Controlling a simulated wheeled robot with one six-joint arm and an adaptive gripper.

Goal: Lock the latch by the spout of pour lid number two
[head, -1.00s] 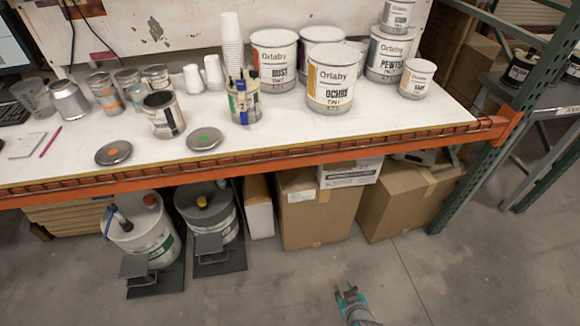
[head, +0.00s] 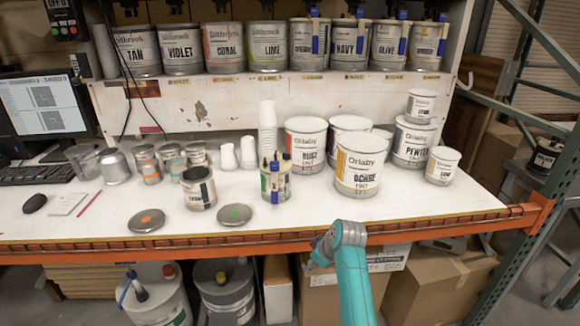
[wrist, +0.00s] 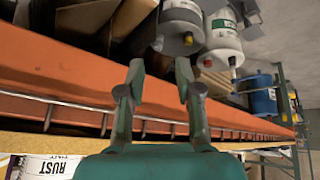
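A row of Siltbrook cans stands on the upper shelf in the head view, including the violet can (head: 180,48), navy can (head: 349,44) and olive can (head: 389,46). Blue upright parts, one by the navy can (head: 360,34), show at several cans on the right half. The can tops are cut off or dark at the frame's top, so I cannot make out the latches, spouts or lid numbers. My gripper (wrist: 160,68) is open and empty in the wrist view, in front of the bench's orange beam. In the head view my teal arm rises before the bench; its fingers are indistinct.
The bench's orange front beam (head: 190,248) runs between my arm and the shelf. Orlaby cans, such as the ochre can (head: 361,171), stand on the bench. Paper cups (head: 267,130), a tool holder (head: 275,183) and two flat lids also stand there. A green rack post is at right.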

